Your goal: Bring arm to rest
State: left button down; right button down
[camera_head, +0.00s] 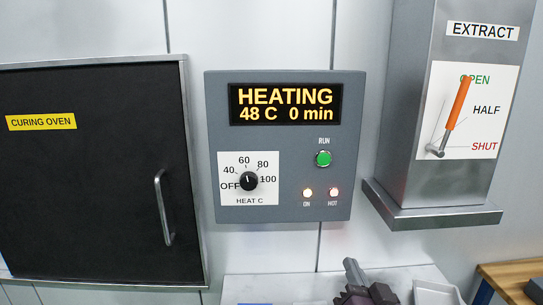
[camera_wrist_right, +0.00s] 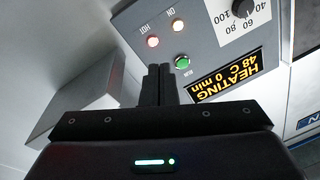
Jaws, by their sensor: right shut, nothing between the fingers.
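My right gripper (camera_head: 352,268) shows at the bottom of the head view, below the control panel (camera_head: 215,145) and apart from it. In the right wrist view its two dark fingers (camera_wrist_right: 158,72) are together with nothing between them. The panel appears upside down beyond the fingers there. My left gripper is not in view. Much of the right arm is cut off by the lower edge of the head view.
The curing oven (camera_head: 90,180) stands at the left, its door closed. The panel display (camera_head: 286,104) reads HEATING, 48 C, 0 min. The extract lever (camera_head: 458,105) points up at OPEN on a grey duct. A pale tray (camera_head: 437,292) lies right of my gripper.

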jog(key=s+d+f+n+g, duration=0.1)
jog(key=s+f+g, duration=0.25)
jog(key=f, duration=0.35)
jog(key=s+f+n+g, duration=0.2)
jog(key=f+g, duration=0.2)
jog(key=f, duration=0.2)
jog(key=s+d+f+n+g+h, duration=0.25)
jog(key=s+f+g, duration=0.6)
jog(key=s, duration=0.65)
notch_tip(320, 180, down, 32)
jog(key=s+g, duration=0.1)
jog(key=s, duration=0.1)
jog(key=s+d+f, duration=0.2)
jog(key=s+f, duration=0.6)
jog(key=s, duration=0.1)
jog(key=s+d+f+g, duration=0.1)
jog(key=s+f, duration=0.8)
jog(key=s, duration=0.1)
jog(key=shift+d+f+n+b, duration=0.15)
jog(key=shift+d+n+b, duration=0.15)
jog(key=shift+d+n, duration=0.1)
